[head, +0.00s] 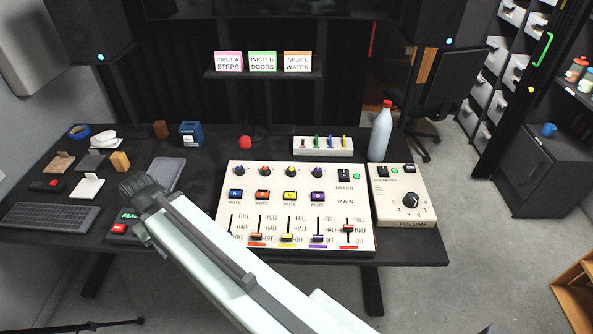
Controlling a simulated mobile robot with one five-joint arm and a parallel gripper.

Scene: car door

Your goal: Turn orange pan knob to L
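The cream mixer panel (345,215) lies on the dark desk in the head view. Its top row has several dark pan knobs with coloured caps. The orange pan knob (265,171) is second from the left, between the blue-capped knob (239,170) and the yellow-capped knob (291,171). It is too small to read which way its pointer faces. My arm reaches from the bottom up to the left of the mixer and covers part of its lower left edge. No gripper fingers can be made out, and nothing touches the orange knob.
Mute buttons and sliders fill the mixer below the knobs. A volume box (385,210) and a white bottle (381,130) stand to the right. A white strip with small coloured switches (323,147) lies behind the mixer. A keyboard (48,216) and small items lie at left.

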